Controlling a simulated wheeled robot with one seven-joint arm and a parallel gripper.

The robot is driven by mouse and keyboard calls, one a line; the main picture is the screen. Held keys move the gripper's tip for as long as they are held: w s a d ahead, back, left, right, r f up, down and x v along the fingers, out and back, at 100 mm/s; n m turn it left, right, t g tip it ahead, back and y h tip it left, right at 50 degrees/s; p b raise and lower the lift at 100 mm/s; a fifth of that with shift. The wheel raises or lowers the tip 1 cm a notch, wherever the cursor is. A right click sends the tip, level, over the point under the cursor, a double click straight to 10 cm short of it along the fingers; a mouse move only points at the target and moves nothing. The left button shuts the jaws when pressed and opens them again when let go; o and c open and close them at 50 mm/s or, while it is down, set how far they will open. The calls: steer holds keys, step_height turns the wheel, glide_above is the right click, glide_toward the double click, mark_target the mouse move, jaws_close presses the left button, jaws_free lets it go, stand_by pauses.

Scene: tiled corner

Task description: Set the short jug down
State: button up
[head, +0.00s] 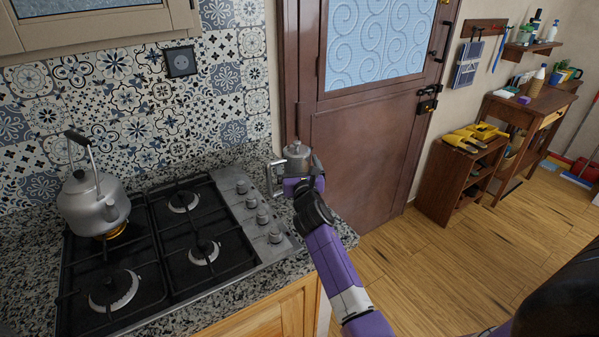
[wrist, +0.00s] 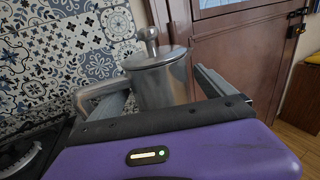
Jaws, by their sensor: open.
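The short jug (head: 298,156) is a small metal pot with a knobbed lid, upright near the right end of the granite counter, beside the stove. It also shows in the wrist view (wrist: 163,82), with its handle or spout to the left. My gripper (head: 295,183) is open, with one finger on each side of the jug. In the wrist view the right finger is close to the jug's side; I cannot tell if it touches. The jug's base is hidden behind my gripper, so its contact with the counter does not show.
The gas stove (head: 190,240) lies to the left, with a metal kettle (head: 92,200) on its back-left burner. The granite counter (head: 330,228) has a narrow bare strip at right. A brown door (head: 365,150) stands behind. A low shelf (head: 460,180) is farther right.

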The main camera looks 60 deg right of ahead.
steer(key=v, duration=1.2)
steer(key=shift+o, duration=0.7)
steer(key=b+v, duration=0.2)
steer(key=v, duration=0.5)
steer(key=shift+s+a, duration=0.25)
steer(key=shift+a, duration=0.05)
steer(key=b+v, duration=0.2)
steer(key=v, duration=0.8)
stand_by(0.4)
